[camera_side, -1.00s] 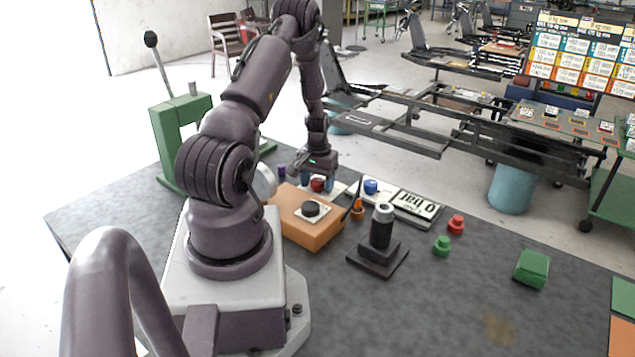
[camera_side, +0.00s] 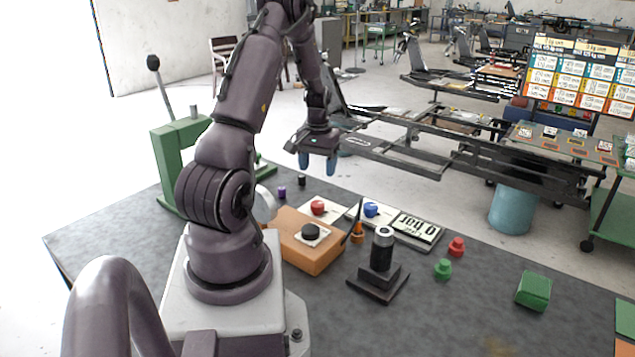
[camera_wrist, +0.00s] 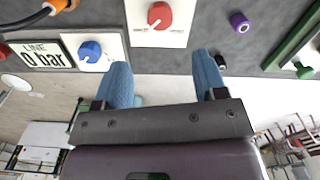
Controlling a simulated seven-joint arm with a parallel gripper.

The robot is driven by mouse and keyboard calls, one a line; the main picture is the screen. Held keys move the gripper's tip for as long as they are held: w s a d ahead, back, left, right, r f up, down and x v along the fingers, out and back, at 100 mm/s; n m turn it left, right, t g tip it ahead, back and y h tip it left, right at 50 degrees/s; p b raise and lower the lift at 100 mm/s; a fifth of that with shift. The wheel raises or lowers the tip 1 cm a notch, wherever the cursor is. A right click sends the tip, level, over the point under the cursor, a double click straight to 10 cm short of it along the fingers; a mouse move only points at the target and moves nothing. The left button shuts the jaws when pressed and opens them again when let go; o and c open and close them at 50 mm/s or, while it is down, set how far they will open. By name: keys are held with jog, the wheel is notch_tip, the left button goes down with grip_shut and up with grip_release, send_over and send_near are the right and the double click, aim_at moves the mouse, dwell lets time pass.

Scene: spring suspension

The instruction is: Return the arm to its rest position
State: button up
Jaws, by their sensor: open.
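My gripper (camera_side: 317,162) hangs in the air above the far edge of the table, its blue fingertips pointing down. It is open and empty. In the wrist view my gripper (camera_wrist: 165,82) shows its two blue fingers spread apart with nothing between them. Behind them lie a white plate with a red knob (camera_wrist: 160,15) and a blue knob (camera_wrist: 90,50). My arm is raised and bent over the table.
The orange box (camera_side: 308,252) with a black button, the black stand (camera_side: 380,275), the display (camera_side: 417,228), and red (camera_side: 456,246) and green (camera_side: 443,268) pieces stand on the table (camera_side: 440,320). A green press (camera_side: 175,160) stands at left. The air around my gripper is clear.

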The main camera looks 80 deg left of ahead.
jog(key=shift+r, duration=0.55)
jog(key=w+d+r+m, duration=0.25)
jog(key=d+r, duration=0.35)
jog(key=d, duration=0.4)
jog(key=w+d+r+m, duration=0.25)
jog(key=d+r, duration=0.35)
jog(key=d, duration=0.4)
jog(key=s+d+r+m+t, duration=0.1)
jog(key=d+r+m+t, duration=0.1)
jog(key=d, duration=0.7)
jog(key=s+d+r+m+t, duration=0.2)
jog(key=d+r+m+t, duration=0.1)
jog(key=d+r, duration=0.4)
jog(key=shift+s+d+r+m+t, duration=0.15)
jog(key=shift+d+m+t, duration=0.15)
jog(key=shift+d+m, duration=0.55)
